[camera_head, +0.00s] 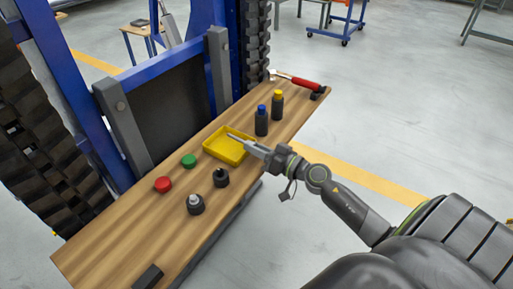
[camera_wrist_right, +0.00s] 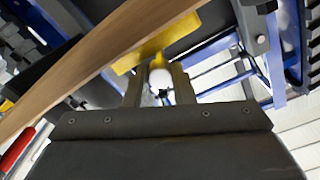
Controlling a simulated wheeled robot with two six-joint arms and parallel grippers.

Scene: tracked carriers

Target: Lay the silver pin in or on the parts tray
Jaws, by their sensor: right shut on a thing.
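The yellow parts tray (camera_head: 212,147) lies on the wooden bench in the head view. Its yellow also shows beyond the fingers in the right wrist view (camera_wrist_right: 150,47). My right gripper (camera_head: 250,147) reaches in from the right over the tray's right side. It is shut on the silver pin (camera_head: 234,137), whose pale end points left over the tray. In the right wrist view a pale part of the pin (camera_wrist_right: 160,79) shows between the two fingers (camera_wrist_right: 159,92). Whether the pin touches the tray I cannot tell. My left gripper is not in view.
Two dark bottles with blue (camera_head: 262,110) and yellow (camera_head: 278,94) caps stand behind the tray. A green button (camera_head: 189,160), a red button (camera_head: 163,184) and two dark round parts (camera_head: 195,204) are nearer. A red-handled hammer (camera_head: 300,82) lies at the far end.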

